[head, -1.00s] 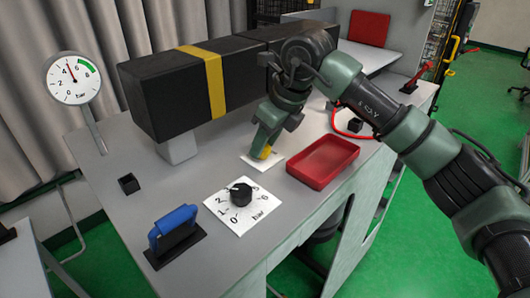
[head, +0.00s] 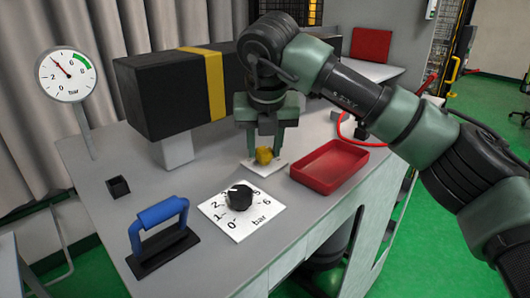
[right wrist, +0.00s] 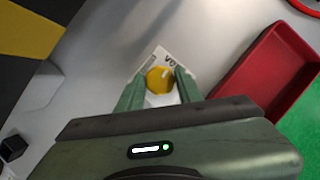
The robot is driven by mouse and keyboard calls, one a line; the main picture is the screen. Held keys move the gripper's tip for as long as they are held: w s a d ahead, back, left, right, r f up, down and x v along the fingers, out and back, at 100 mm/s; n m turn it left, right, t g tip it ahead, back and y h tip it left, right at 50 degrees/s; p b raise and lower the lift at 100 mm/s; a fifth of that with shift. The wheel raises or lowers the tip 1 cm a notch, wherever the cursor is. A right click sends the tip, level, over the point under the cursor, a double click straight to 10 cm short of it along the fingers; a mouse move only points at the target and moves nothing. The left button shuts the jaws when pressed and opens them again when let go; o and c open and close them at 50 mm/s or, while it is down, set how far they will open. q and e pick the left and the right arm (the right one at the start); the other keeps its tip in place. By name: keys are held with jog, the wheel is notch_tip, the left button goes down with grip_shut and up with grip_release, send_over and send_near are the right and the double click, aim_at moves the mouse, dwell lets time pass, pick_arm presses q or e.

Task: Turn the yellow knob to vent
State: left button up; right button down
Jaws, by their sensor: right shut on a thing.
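The yellow knob (head: 263,155) sits on a small white label plate (head: 278,165) on the grey bench. My right gripper (head: 267,150) points down over the knob, shut on it, with one green finger on each side. The right wrist view shows the knob (right wrist: 160,80) between the two fingertips, with the plate's printed lettering partly hidden. A round pressure gauge (head: 67,75) stands at the back left; its needle points to the upper left, below the green band. My left gripper is not in view.
A black dial knob (head: 239,197) on a white bar scale (head: 231,224) lies in front. A blue handle (head: 160,212) on a black base stands front left. A red tray (head: 328,168) is close right of the gripper. A black box with a yellow band (head: 205,85) stands behind.

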jog(key=shift+m, duration=0.6)
jog(key=c, duration=1)
grip_release()
jog(key=shift+o, duration=0.2)
jog(key=b+v, duration=0.1)
jog(key=v, duration=0.6)
jog(key=shift+a+r, duration=0.15)
jog(key=shift+r, duration=0.2)
jog(key=shift+s, duration=0.1)
